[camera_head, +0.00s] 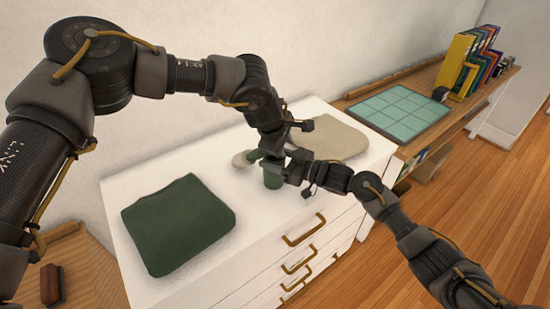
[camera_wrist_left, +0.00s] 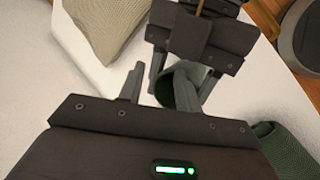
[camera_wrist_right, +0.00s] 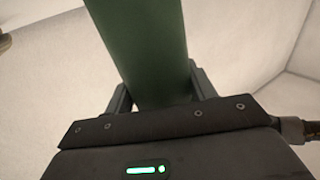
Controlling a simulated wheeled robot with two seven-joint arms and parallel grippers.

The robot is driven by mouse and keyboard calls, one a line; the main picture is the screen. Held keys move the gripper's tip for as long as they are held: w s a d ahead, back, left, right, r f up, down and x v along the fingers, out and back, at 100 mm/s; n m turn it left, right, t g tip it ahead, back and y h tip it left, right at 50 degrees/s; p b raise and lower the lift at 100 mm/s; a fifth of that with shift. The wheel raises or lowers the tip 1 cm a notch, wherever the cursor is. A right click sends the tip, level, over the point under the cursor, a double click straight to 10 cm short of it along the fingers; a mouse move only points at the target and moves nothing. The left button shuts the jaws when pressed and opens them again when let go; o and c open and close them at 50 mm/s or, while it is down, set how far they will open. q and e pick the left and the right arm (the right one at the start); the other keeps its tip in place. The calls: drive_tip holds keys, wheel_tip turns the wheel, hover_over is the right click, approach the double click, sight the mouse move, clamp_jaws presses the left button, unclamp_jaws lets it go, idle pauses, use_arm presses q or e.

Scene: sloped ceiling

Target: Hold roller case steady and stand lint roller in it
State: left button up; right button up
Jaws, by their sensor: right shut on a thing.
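The roller case (camera_head: 273,177) is a dark green cup standing on the white dresser top. My right gripper (camera_head: 287,168) is shut on it from the right; the right wrist view shows the green wall (camera_wrist_right: 148,50) between the fingers. The left wrist view looks into its open mouth (camera_wrist_left: 172,85). My left gripper (camera_head: 273,152) is just above and beside the case, its fingers (camera_wrist_left: 160,86) apart with nothing seen held. A pale and green piece, likely the lint roller (camera_head: 243,158), lies behind the case, partly hidden by my left arm.
A folded dark green cloth (camera_head: 178,222) lies at the left of the dresser top (camera_head: 235,255). A beige cloth (camera_head: 335,141) lies behind my right gripper. A wooden shelf at right carries a teal gridded mat (camera_head: 402,110) and colourful binders (camera_head: 468,60).

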use_arm(q)
drive_tip(key=v, duration=0.8)
idle(0.7)
drive_tip(key=shift+o, duration=0.3)
